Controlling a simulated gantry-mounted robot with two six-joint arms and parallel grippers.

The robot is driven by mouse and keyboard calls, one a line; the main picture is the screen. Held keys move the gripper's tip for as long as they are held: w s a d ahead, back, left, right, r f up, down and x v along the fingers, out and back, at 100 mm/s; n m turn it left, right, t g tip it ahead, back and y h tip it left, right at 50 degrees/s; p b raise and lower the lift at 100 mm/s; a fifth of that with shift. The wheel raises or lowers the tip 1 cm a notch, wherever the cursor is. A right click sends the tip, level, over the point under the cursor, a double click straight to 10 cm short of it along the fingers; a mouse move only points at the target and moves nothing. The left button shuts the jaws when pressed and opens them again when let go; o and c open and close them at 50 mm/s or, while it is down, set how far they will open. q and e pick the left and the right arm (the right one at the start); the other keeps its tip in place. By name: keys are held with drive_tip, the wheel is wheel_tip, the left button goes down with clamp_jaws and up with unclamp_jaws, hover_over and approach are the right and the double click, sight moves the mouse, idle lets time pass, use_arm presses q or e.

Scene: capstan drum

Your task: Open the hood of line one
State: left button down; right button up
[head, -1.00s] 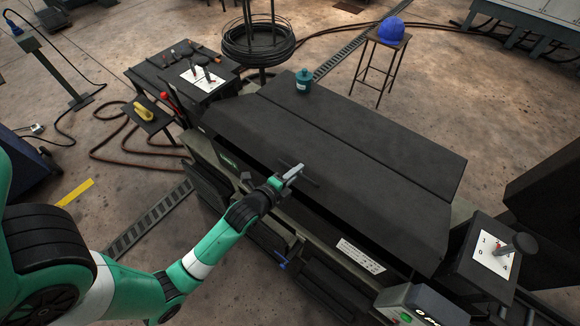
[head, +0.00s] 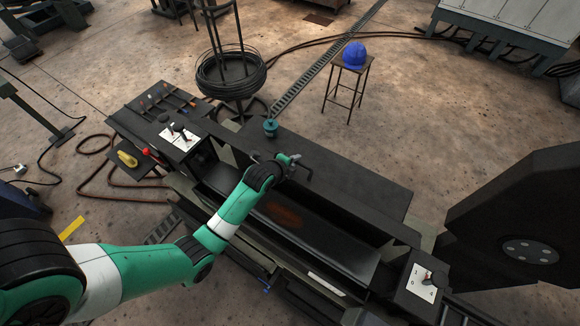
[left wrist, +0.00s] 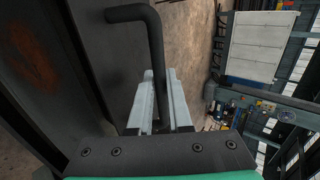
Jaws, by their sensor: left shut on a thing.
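The black hood (head: 350,187) of the long machine is swung up and back, and the trough (head: 325,238) below it lies open, with a rusty brown patch inside. My left gripper (head: 291,163) is at the hood's front edge, shut on the bent black handle (head: 306,172). In the left wrist view the handle (left wrist: 155,50) runs down between the two pale fingers (left wrist: 153,105), and a dark panel with a rusty patch stands at left. The part of the handle deep between the fingers is hidden. My right gripper is not in view.
A teal canister (head: 270,127) stands at the machine's back left. Lever plates sit at the left end (head: 179,136) and right end (head: 423,284). A wire coil (head: 231,75) and a stool (head: 348,85) with a blue helmet (head: 354,55) stand behind. A large dark machine (head: 520,215) is at right.

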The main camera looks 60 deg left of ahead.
use_arm(q)
drive_tip(key=w+a+r+g+h+p, duration=0.1)
drive_tip(key=w+a+g+p, duration=0.1)
drive_tip(key=w, duration=0.3)
drive_tip(key=shift+w+a, duration=0.2)
drive_tip(key=shift+a, duration=0.25)
drive_tip(key=c, duration=1.1)
unclamp_jaws()
